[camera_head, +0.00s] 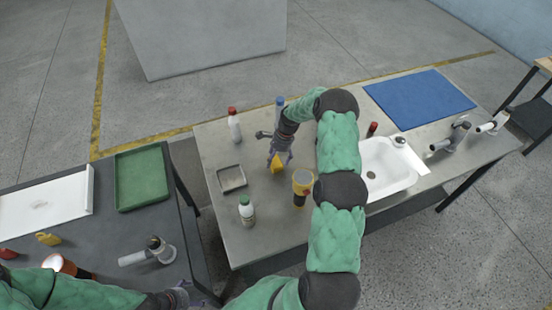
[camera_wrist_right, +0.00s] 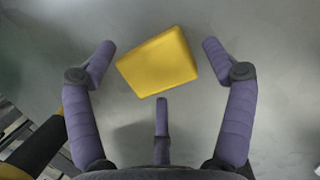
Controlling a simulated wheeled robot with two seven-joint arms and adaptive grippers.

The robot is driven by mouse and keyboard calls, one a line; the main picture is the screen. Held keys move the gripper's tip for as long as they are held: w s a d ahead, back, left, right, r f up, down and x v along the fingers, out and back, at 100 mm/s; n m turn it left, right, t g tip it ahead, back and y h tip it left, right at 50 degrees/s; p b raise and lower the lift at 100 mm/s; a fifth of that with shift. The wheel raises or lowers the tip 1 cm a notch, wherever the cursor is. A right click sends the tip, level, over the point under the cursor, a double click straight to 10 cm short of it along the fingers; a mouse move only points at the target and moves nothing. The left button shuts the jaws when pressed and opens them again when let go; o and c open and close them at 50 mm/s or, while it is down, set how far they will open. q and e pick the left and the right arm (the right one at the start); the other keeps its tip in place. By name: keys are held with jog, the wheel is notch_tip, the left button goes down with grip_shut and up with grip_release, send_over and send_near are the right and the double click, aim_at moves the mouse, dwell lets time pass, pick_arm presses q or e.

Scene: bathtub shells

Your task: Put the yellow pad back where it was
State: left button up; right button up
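The yellow pad (camera_head: 278,164) lies on the grey table, left of the white sink. In the right wrist view the yellow pad (camera_wrist_right: 158,61) sits between the spread fingers, slightly tilted in the picture, with gaps on both sides. My right gripper (camera_head: 280,155) reaches down over the pad and partly hides it. In the wrist view my right gripper (camera_wrist_right: 158,50) is open and not touching the pad. My left gripper (camera_head: 184,292) is at the bottom edge near the dark table; its fingers are too small to read.
On the grey table (camera_head: 232,222) stand a shallow grey tray (camera_head: 231,178), a white bottle with red cap (camera_head: 234,125), a white bottle with green cap (camera_head: 246,210) and a yellow-and-black object (camera_head: 301,187). A sink (camera_head: 393,157) and blue mat (camera_head: 420,100) lie right. A green tray (camera_head: 141,178) is left.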

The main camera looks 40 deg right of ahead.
jog(key=shift+r, duration=0.1)
jog(key=p+v, duration=0.1)
jog(key=v, duration=1.1)
jog(key=shift+r, duration=0.15)
